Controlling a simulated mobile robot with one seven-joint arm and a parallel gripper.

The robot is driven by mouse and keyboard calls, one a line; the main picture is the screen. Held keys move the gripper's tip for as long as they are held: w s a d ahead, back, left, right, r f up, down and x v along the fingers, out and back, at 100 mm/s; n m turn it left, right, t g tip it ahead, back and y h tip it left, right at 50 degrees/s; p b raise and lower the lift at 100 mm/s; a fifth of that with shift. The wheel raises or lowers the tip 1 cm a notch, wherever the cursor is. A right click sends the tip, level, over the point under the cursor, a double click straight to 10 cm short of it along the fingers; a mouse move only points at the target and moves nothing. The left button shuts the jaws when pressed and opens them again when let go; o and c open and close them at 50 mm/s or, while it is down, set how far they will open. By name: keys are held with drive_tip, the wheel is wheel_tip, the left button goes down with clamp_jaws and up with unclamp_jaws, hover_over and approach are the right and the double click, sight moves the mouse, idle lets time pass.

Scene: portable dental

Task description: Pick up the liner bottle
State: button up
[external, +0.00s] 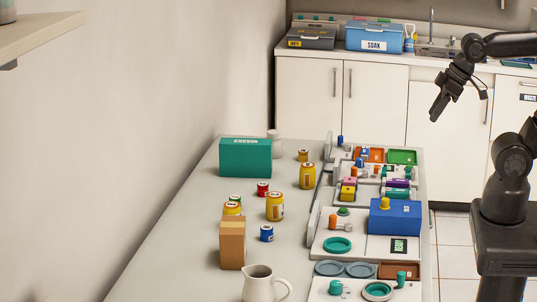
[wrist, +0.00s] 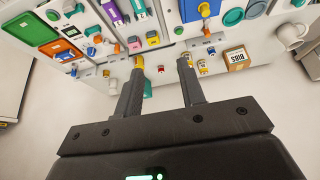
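My gripper (external: 437,114) hangs in the air at the right of the external view, beyond the table's right edge and well apart from the objects. In the wrist view my gripper (wrist: 160,70) is open, with nothing between its fingers. No label clearly reads as liner, so I cannot tell which item is the liner bottle. Small lying bottles on the dental trays include a purple one (external: 398,183) and a teal one (external: 396,193). In the wrist view the purple one (wrist: 113,12) shows a pale label, too small to read.
The table (external: 165,255) also holds a teal box (external: 245,158), yellow jars (external: 275,207), a cardboard box (external: 232,243), a white pitcher (external: 258,285) and a blue box (external: 395,217). The table's left side is clear. White cabinets (external: 372,100) stand behind.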

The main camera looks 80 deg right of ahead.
drive_tip(key=shift+o, duration=0.2)
drive_tip(key=o, duration=0.7)
